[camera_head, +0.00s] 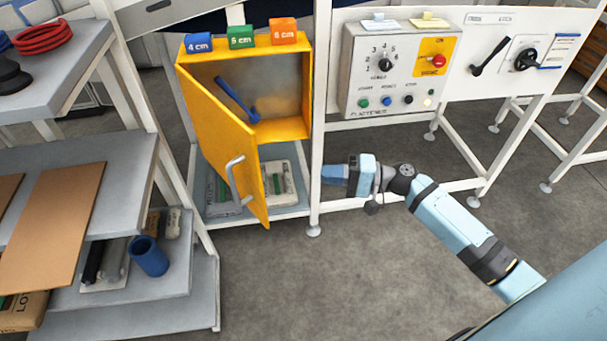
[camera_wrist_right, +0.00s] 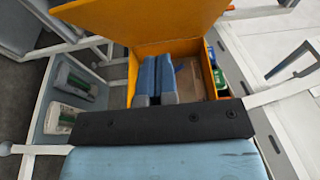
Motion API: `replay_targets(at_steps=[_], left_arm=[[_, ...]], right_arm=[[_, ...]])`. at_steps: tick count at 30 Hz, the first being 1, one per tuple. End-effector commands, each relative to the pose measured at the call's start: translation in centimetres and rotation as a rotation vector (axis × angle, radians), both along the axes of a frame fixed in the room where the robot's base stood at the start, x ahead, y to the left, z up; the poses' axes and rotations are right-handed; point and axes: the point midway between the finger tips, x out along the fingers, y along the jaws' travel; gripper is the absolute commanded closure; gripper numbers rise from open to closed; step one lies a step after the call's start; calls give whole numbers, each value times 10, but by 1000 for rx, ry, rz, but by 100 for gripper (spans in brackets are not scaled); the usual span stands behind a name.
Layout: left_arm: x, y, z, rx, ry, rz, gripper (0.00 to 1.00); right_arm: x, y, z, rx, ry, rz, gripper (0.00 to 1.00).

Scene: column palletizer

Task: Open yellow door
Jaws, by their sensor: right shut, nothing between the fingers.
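The yellow door (camera_head: 222,135) hangs open from the left side of the yellow cabinet (camera_head: 307,90), swung out toward me in the head view. Its grey handle (camera_head: 236,182) is on the door's outer face. A blue tool (camera_head: 238,100) shows inside the cabinet. My right gripper (camera_head: 330,174) is to the right of the door and below the cabinet, apart from the handle. Its blue fingers (camera_wrist_right: 155,78) are together and empty in the right wrist view, where the door (camera_wrist_right: 150,20) and cabinet show beyond them. My left gripper is not in view.
Blue, green and orange blocks (camera_head: 241,37) stand on the cabinet. A control panel (camera_head: 400,68) is mounted at the right. Shelves (camera_head: 110,175) with a brown board and a blue cup (camera_head: 148,256) stand left. Grey floor (camera_head: 320,290) in front is clear.

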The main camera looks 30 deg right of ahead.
Motion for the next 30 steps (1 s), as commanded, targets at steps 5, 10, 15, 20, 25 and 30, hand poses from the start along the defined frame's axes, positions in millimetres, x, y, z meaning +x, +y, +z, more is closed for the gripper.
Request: replay_targets(at_steps=[5,10,15,20,25,30], left_arm=[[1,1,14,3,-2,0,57],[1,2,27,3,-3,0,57],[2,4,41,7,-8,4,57],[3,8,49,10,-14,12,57],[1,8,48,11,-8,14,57],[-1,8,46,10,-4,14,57]], right_arm=[[18,28,5,2,-3,0,100],[37,60,6,0,-4,0,100],[45,89,5,-1,0,0,100],[40,108,3,-1,0,0,100],[38,116,1,-3,-3,-1,100],[38,116,0,-3,-3,-2,100]])
